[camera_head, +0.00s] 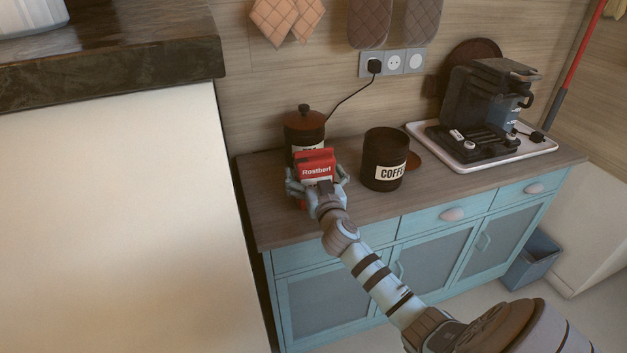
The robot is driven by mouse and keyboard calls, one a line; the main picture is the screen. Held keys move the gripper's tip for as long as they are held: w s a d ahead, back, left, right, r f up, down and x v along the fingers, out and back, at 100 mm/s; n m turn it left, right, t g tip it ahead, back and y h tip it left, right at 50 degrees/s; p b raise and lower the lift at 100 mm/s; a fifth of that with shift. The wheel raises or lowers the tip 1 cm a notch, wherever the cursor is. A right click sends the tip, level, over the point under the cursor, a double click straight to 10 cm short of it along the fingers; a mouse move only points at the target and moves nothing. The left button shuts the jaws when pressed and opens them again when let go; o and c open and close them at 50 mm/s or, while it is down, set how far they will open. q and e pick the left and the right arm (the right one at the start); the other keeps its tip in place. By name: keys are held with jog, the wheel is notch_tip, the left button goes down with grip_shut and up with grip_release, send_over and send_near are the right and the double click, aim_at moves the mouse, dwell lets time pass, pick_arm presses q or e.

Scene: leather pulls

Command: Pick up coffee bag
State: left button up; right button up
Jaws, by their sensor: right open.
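The red coffee bag (317,163), labelled "Rostberl", stands on the wooden top of the blue cabinet, near its left end. My right gripper (318,183) is at the bag, with its open fingers on the left and right sides of it. I cannot tell whether the fingers touch the bag. The gripper and wrist hide the lower part of the bag. My left gripper is not in view.
A dark lidded jar (304,128) stands right behind the bag. A coffee machine (484,105) sits on a white tray (540,146). A tall white unit (120,220) borders the left.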

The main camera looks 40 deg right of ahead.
jog(key=c, duration=1.2)
